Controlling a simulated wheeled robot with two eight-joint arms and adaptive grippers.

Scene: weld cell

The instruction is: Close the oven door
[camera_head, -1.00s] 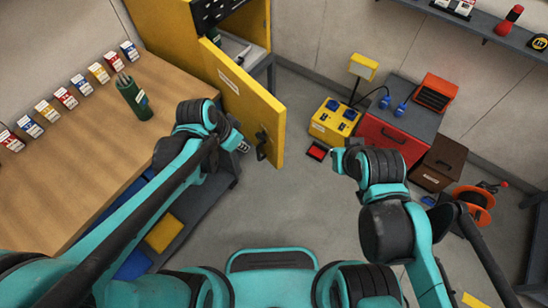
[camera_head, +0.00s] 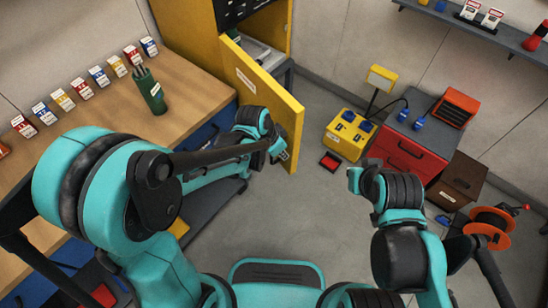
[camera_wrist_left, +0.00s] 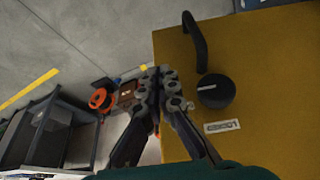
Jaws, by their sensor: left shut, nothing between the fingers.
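The oven is a yellow cabinet (camera_head: 173,30) at the top of the head view. Its yellow door (camera_head: 270,98) stands open, swung out toward me, with a white label on the face I see. My left gripper (camera_head: 281,152) is at the lower free end of the door, on the labelled side. In the left wrist view its fingers (camera_wrist_left: 158,72) are shut and empty, overlapping the door's edge in the picture; contact cannot be told. That view also shows the door's black handle (camera_wrist_left: 196,42) and round black knob (camera_wrist_left: 216,91). My right gripper's fingers are not visible.
A wooden bench (camera_head: 190,92) with small boxes and a green cup (camera_head: 150,92) is at left. At right are a yellow socket box (camera_head: 347,137), a red drawer cabinet (camera_head: 405,152), a brown box (camera_head: 460,180) and an orange reel (camera_head: 490,226).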

